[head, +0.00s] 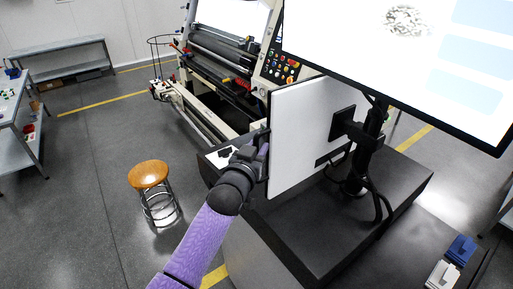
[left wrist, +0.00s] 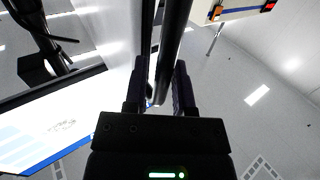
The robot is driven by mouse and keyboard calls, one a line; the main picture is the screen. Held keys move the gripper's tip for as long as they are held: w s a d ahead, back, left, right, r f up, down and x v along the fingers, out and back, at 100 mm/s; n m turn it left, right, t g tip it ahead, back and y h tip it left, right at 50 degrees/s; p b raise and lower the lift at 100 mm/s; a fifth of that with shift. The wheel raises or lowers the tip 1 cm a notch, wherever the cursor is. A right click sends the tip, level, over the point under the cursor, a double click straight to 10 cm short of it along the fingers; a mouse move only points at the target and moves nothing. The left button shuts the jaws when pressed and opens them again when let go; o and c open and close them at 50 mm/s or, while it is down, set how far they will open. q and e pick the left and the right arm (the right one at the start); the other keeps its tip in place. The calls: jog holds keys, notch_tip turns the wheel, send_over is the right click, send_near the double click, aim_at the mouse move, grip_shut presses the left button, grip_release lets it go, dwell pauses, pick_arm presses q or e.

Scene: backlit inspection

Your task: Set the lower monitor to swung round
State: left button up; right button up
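The lower monitor (head: 296,138) is a pale flat panel with its back toward me in the head view, held upright on a black mount (head: 346,128) on a dark pole. My left gripper (head: 262,150) is at the panel's left edge. In the left wrist view, the fingers of my left gripper (left wrist: 159,88) lie on both sides of a dark edge strip (left wrist: 170,50). I cannot tell whether both fingers press on it. The lower monitor's screen side is hidden in the head view. My right gripper is not in view.
A larger upper monitor (head: 465,110) with a lit screen hangs at upper right, close above. The pole stands on a dark cabinet top (head: 330,245). A machine (head: 215,65) stands behind, a stool (head: 148,173) at left. Floor between stool and left bench (head: 30,130) is clear.

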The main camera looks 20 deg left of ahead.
pick_arm(q)
grip_shut()
dwell(1.4)
